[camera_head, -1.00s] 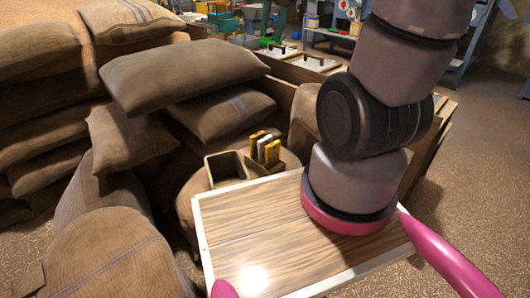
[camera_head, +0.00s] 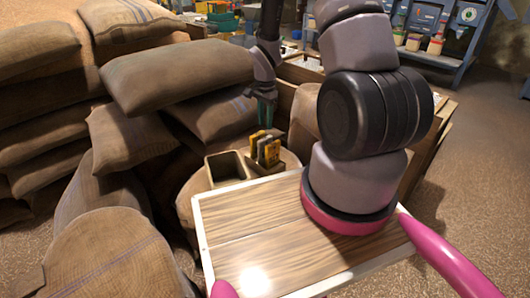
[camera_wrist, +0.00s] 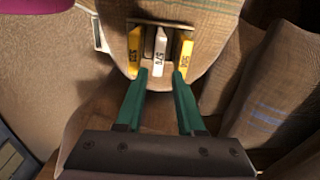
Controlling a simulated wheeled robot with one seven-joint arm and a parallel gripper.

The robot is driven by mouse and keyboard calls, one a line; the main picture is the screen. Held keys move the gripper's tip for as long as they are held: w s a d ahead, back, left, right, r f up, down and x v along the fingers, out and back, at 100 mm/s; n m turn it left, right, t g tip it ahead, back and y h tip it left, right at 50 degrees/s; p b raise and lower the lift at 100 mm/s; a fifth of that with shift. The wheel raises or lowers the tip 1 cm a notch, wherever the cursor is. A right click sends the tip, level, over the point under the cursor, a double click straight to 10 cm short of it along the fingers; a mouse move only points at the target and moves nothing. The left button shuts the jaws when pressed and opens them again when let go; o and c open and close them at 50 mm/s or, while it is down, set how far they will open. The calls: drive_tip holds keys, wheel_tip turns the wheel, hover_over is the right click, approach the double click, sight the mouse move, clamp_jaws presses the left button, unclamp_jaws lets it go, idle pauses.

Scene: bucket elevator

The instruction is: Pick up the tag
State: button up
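Three numbered tags stand upright side by side in a small wooden holder on a sack. In the wrist view, a white tag (camera_wrist: 160,48) is in the middle, with a yellow tag on the left (camera_wrist: 134,52) and another yellow tag on the right (camera_wrist: 185,54). The holder with the tags also shows in the head view, with the yellow tag (camera_head: 272,150) easiest to see. My gripper (camera_wrist: 160,73) has green fingers, apart and empty, with the tips just short of the white tag and roughly lined up with it. In the head view my gripper (camera_head: 265,115) hangs above the tags.
An open tan box (camera_head: 226,168) stands left of the holder. Stacked burlap sacks (camera_head: 180,75) fill the left side and lie close around the holder. A wooden tray top (camera_head: 250,235) with a pale rim is in front. Shelves (camera_head: 430,40) stand behind.

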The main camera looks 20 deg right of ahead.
sight(265, 139)
drive_tip(key=f, duration=0.2)
drive_tip(key=shift+s+a+f, duration=0.1)
drive_tip(key=shift+s+f, duration=0.1)
drive_tip(key=shift+f, duration=0.1)
wheel_tip(265, 139, down, 5)
drive_tip(key=shift+r, duration=0.1)
drive_tip(key=shift+w+f, duration=0.15)
drive_tip(key=shift+f, duration=1.4)
drive_tip(key=shift+w+f, duration=0.1)
drive_tip(key=shift+f, duration=1.4)
clamp_jaws()
